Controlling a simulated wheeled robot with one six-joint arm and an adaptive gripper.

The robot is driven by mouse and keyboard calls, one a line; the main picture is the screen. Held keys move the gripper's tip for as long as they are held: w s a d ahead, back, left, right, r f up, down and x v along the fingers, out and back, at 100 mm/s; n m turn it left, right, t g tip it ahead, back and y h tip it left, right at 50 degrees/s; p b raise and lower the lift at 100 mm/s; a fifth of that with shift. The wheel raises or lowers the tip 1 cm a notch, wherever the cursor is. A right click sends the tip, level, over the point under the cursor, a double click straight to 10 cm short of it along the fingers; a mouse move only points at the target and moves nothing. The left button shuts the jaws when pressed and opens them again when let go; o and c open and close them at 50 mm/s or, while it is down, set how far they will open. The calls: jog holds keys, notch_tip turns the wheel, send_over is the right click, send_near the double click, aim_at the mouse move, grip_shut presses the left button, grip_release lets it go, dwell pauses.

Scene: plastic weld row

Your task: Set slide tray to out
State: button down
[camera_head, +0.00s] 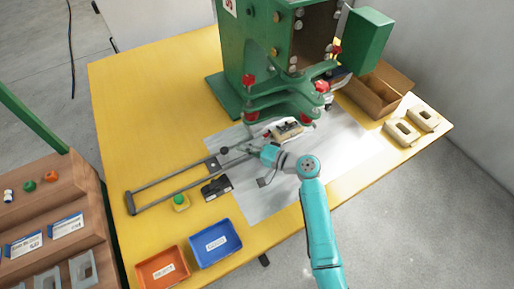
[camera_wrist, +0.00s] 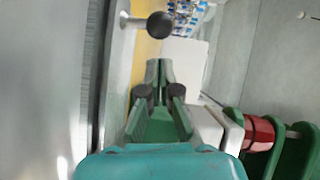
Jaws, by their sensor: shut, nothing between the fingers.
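The slide tray's grey rails (camera_head: 170,183) run over the yellow table from the front left toward the green press. A black round knob (camera_head: 224,150) stands by the rails' press-side end. In the wrist view a black ball knob (camera_wrist: 160,25) on a metal stem sits ahead of my fingertips. A pale part in a fixture (camera_head: 287,131) lies under the press head; whether it rests on the tray is unclear. My gripper (camera_head: 252,150) is shut and empty, just right of the knob. In the wrist view my gripper's fingers (camera_wrist: 158,70) are together, apart from the knob.
The green press (camera_head: 262,60) with red fittings stands close behind my gripper. A black device (camera_head: 216,187), a yellow-based green button (camera_head: 180,202), blue (camera_head: 215,243) and orange (camera_head: 163,269) bins are in front. A cardboard box (camera_head: 375,92) and pale parts (camera_head: 401,131) are right.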

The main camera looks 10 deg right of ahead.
jog(key=shift+s+a+f, duration=0.1)
jog(key=shift+a+f, duration=0.1)
jog(key=shift+a, duration=0.9)
jog(key=s+a, duration=0.1)
jog(key=a, duration=0.1)
jog(key=s+a, duration=0.1)
jog(key=a, duration=0.5)
jog(key=shift+s+a, duration=0.15)
jog(key=shift+s, duration=0.25)
